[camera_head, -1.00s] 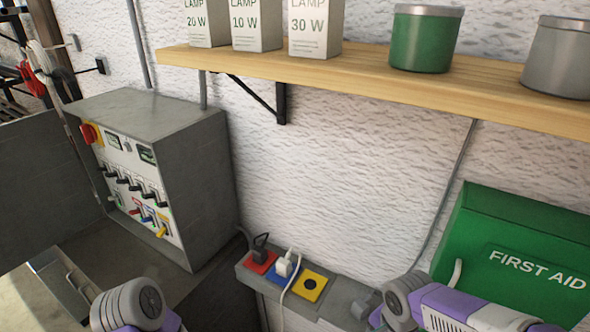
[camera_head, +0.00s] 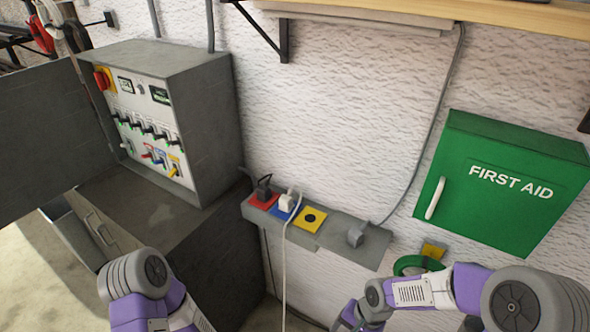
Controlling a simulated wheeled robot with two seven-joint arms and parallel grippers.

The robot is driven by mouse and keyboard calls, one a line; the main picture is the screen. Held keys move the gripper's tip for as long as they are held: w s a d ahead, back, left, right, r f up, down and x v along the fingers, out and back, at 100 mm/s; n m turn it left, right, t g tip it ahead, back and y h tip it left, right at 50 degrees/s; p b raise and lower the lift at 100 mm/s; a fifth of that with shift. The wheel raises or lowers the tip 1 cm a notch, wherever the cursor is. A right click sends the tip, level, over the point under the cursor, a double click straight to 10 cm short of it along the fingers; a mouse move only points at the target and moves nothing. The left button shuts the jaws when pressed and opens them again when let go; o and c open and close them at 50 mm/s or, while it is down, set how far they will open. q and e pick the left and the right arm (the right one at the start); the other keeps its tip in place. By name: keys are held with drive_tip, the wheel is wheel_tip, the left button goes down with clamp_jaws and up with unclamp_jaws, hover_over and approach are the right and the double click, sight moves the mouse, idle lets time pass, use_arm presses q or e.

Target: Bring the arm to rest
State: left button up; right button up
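My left arm (camera_head: 150,295), purple and grey, comes in at the bottom left, in front of the grey cabinet. Its gripper is below the picture's edge. My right arm (camera_head: 450,290) reaches in from the bottom right, below the first aid box, and bends down to the left. Its gripper is not visible either. Neither arm is seen touching anything.
A grey control box (camera_head: 160,120) with switches stands on a grey cabinet at left. A socket strip (camera_head: 345,240) with plugs and a hanging white cable runs along the wall. A green first aid box (camera_head: 500,185) hangs at right. A wooden shelf (camera_head: 480,14) is above.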

drive_tip(key=s+a+f+n+b, duration=0.2)
drive_tip(key=s+f+b, duration=0.1)
drive_tip(key=f, duration=0.9)
drive_tip(key=s+a+f+n+y+b, duration=0.1)
drive_tip(key=s+a+f+n+b, duration=0.1)
drive_tip(key=f, duration=1)
drive_tip(key=shift+s+f+t+b, duration=0.2)
drive_tip(key=shift+s+t+b, duration=0.2)
drive_tip(key=shift+s+b, duration=0.45)
